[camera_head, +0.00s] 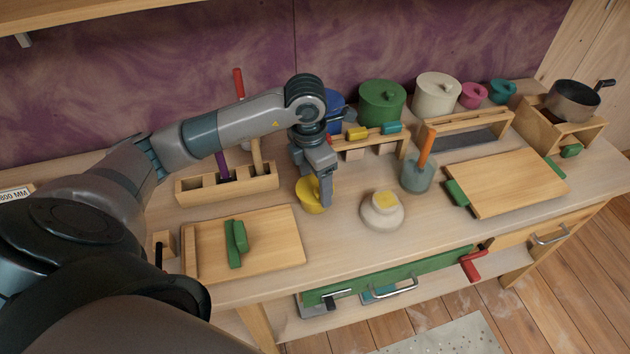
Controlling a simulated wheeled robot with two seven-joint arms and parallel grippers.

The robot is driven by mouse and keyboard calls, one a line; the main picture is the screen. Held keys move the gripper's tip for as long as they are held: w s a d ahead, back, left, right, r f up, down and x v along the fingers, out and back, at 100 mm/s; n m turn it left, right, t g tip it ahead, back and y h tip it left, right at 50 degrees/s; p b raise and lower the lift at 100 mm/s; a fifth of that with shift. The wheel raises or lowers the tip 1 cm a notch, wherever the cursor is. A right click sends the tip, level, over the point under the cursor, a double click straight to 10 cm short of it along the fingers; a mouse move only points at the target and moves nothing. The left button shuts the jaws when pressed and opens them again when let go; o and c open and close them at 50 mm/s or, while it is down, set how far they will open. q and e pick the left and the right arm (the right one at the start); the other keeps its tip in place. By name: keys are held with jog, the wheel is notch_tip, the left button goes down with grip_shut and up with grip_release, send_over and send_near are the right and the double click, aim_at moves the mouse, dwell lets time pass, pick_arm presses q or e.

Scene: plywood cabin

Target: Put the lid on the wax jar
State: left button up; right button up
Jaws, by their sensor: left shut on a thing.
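The wax jar (382,216) is a squat, cream-white round pot standing upright on the workbench, right of the middle of the view. Yellow wax (385,199) shows in its open top. My left gripper (321,191) points down to the left of the jar. It is shut on a round yellow lid (308,198), which is partly hidden by the fingers. The lid is apart from the jar, and I cannot tell how high it is above the bench. My right gripper is not in view.
A blue-grey cup (418,175) with an orange-handled tool stands just right of the jar. A wooden tool holder (228,187) and a board (275,246) lie to the left. Another board (507,183) is at the right. Several lidded pots line the back.

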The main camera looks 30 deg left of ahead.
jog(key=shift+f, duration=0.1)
pick_arm(q)
jog(key=o, duration=1.1)
jog(key=shift+f, duration=0.1)
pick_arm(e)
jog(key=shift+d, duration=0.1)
pick_arm(q)
jog(key=shift+r, duration=0.2)
jog(key=shift+r, duration=0.6)
notch_tip(320, 180, up, 4)
jog(key=shift+s+a+b, duration=0.1)
jog(key=shift+s+b, duration=0.05)
jog(key=shift+b, duration=0.55)
jog(key=r, duration=0.8)
jog(key=s+r, duration=0.1)
jog(key=r, duration=0.2)
jog(key=shift+a+r+b, duration=0.2)
jog(key=shift+r+b, duration=0.2)
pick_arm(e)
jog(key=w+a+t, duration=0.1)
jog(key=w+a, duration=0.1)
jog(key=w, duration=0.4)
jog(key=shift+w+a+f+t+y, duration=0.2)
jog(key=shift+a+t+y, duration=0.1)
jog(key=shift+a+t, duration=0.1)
